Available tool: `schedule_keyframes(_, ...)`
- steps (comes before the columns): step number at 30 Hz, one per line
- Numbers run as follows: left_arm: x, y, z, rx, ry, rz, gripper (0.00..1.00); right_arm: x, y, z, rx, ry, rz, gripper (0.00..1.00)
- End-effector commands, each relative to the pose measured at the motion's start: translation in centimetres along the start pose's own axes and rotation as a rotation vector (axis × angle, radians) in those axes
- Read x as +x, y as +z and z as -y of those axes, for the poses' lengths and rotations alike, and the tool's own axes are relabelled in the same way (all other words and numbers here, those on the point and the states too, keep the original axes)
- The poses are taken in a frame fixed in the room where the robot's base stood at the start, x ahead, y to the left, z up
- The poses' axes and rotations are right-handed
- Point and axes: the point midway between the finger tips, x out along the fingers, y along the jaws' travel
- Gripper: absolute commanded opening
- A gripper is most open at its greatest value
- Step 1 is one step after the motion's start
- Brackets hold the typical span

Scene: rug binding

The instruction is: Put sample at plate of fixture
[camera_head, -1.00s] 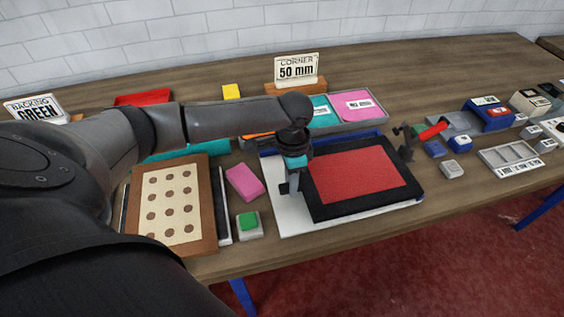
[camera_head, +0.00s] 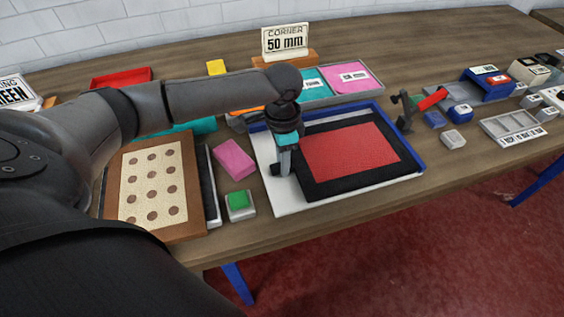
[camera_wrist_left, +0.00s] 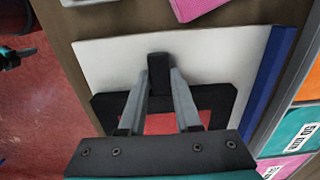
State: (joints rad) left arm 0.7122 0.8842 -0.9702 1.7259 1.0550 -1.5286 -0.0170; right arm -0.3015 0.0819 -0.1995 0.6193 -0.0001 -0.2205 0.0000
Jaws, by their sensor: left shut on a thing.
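The sample is a red rug piece (camera_head: 350,150) with a wide black border. It lies over the fixture's white plate (camera_head: 265,165), and blue rails (camera_head: 404,137) show along the plate's back and right sides. I cannot tell whether its whole underside touches the plate. My left gripper (camera_head: 282,170) is shut on the sample's left edge. In the left wrist view the gripper (camera_wrist_left: 160,75) reaches past the sample's black border (camera_wrist_left: 108,103) over the bare white plate (camera_wrist_left: 105,55). The fingers hide part of the sample. My right gripper is not in view.
A pink block (camera_head: 234,159) and a green-topped block (camera_head: 239,203) stand left of the plate. A brown dotted board (camera_head: 115,200) lies further left. A red-handled tool (camera_head: 430,99) stands right of the fixture. A "CORNER 50 mm" sign (camera_head: 286,41) stands behind.

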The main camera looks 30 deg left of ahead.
Motion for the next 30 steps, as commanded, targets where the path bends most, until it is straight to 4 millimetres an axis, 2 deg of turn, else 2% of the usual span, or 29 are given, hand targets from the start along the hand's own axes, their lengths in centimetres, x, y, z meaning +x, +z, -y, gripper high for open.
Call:
schedule_keyframes(1, 0.0, 0.0, 0.0, -0.001, -0.001, 0.001, 0.00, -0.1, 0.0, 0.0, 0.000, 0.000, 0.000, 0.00)
schedule_keyframes(2, 0.0, 0.1, 0.0, -0.001, 0.000, 0.003, 0.34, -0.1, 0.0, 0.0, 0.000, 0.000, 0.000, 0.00)
schedule_keyframes(9, 0.0, 0.1, 0.0, -0.001, 0.000, 0.003, 0.61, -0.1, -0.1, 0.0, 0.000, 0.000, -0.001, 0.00)
schedule_keyframes(16, 0.0, 0.1, 0.0, 0.000, 0.000, 0.002, 0.62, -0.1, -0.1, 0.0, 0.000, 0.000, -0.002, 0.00)
schedule_keyframes(20, -0.8, 0.0, 0.1, 0.000, -0.001, 0.001, 0.62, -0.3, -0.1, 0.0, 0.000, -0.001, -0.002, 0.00)
schedule_keyframes(23, -2.3, 0.0, 0.1, 0.001, -0.003, -0.002, 0.62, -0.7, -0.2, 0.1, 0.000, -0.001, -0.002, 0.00)
schedule_keyframes(30, -7.6, 0.0, 0.1, 0.000, -0.003, -0.001, 0.62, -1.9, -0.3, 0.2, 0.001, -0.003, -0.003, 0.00)
